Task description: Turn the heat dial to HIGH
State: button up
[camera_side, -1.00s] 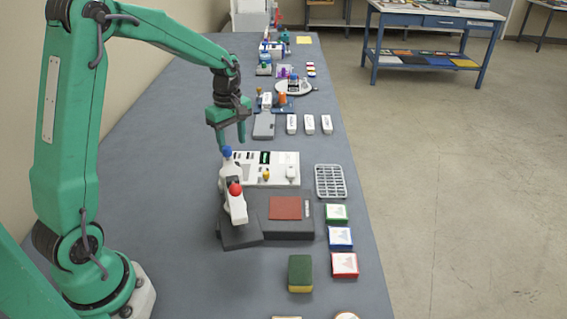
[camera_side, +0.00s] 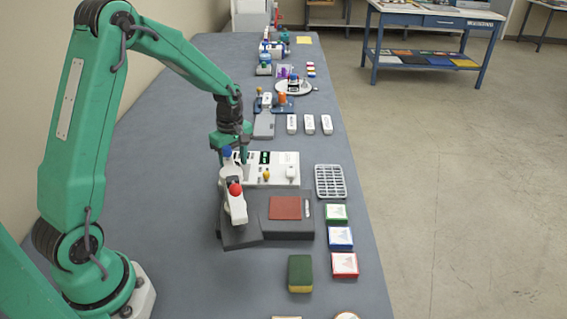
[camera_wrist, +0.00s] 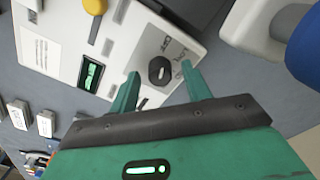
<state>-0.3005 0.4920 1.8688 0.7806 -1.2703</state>
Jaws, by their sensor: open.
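The white laminator panel (camera_side: 277,158) lies on the bench in the side view, below and to the right of my gripper (camera_side: 233,158). In the wrist view, the black heat dial (camera_wrist: 160,69) sits on this white panel (camera_wrist: 130,55), with small printed labels beside it that I cannot read. My gripper (camera_wrist: 160,82) is open in the wrist view, its two green fingers on either side of the dial in the picture. I cannot tell whether they touch it. In the side view the fingertips and the dial are hidden behind the blue-knobbed lever.
A white lever with a blue knob (camera_side: 227,152) and red knob (camera_side: 235,189) stands close to my gripper. The panel also carries a yellow knob (camera_wrist: 95,6) and a green display (camera_wrist: 91,73). A wire rack (camera_side: 330,181) stands to the right.

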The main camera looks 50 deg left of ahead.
jog(key=c, duration=1)
jog(key=shift+m, duration=0.8)
jog(key=o, duration=1)
jog(key=shift+r, duration=0.1)
